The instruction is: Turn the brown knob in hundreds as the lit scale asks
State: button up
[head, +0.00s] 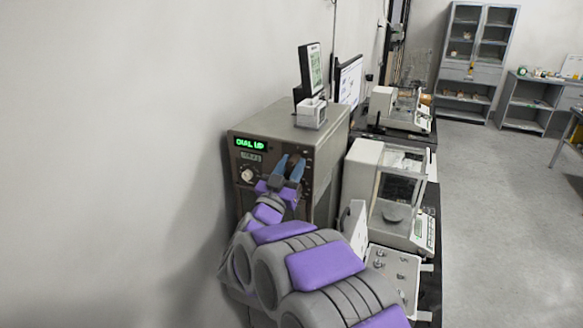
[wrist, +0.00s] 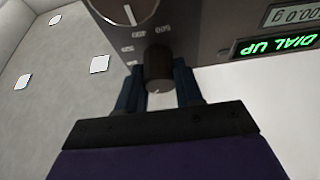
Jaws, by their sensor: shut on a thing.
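The lit scale is a brown-grey cabinet (head: 313,170) against the wall, with a green display (head: 251,143) reading "DIAL UP". The same display (wrist: 276,41) shows upside down in the wrist view. The brown knob (wrist: 158,70) stands out from the front panel (wrist: 190,25), with small scale marks near it. My gripper (head: 288,167) reaches the right part of that panel. Its two blue fingers are shut on the brown knob, one on each side, in the wrist view. The knob is mostly hidden by the fingers in the head view.
A small grey-white device (head: 311,113) stands on top of the cabinet. A glass-cased balance (head: 391,208) stands close on the right. The wall is close on the left; open floor (head: 490,190) lies right.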

jog(key=shift+f, duration=0.15)
jog(key=o, duration=1)
jog(key=shift+a, duration=0.25)
jog(key=shift+o, duration=0.2)
jog(key=shift+s+d, duration=0.1)
jog(key=shift+s+f, duration=0.1)
jog(key=shift+s, duration=0.15)
jog(key=p+v, duration=0.1)
jog(key=v, duration=1.5)
jog(key=shift+s+a+f, duration=0.2)
jog(key=shift+s+a, duration=0.05)
jog(key=shift+a, duration=0.05)
jog(key=shift+r, duration=0.1)
